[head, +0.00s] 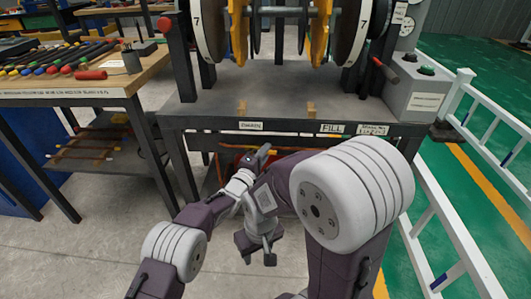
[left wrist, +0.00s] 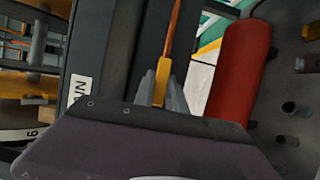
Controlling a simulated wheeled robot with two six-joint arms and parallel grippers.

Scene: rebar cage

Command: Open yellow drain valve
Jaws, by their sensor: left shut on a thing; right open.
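My left gripper (head: 264,153) is at the front of the dark bench, just below the label reading DRAIN (head: 250,126). In the left wrist view its fingers (left wrist: 160,92) are shut on a yellow valve handle (left wrist: 162,75), which joins a thin copper-coloured pipe (left wrist: 173,32). Part of a white label (left wrist: 80,90) shows beside it. In the head view the handle is hidden behind the gripper. My right gripper (head: 257,254) is lower, in front of the bench, with its fingers apart and empty.
A red cylinder (left wrist: 240,68) is right of the handle in the left wrist view. The bench (head: 215,112) carries a large wheeled machine (head: 278,25). A workbench with tools (head: 75,90) stands at left. A white railing (head: 490,110) runs along the right.

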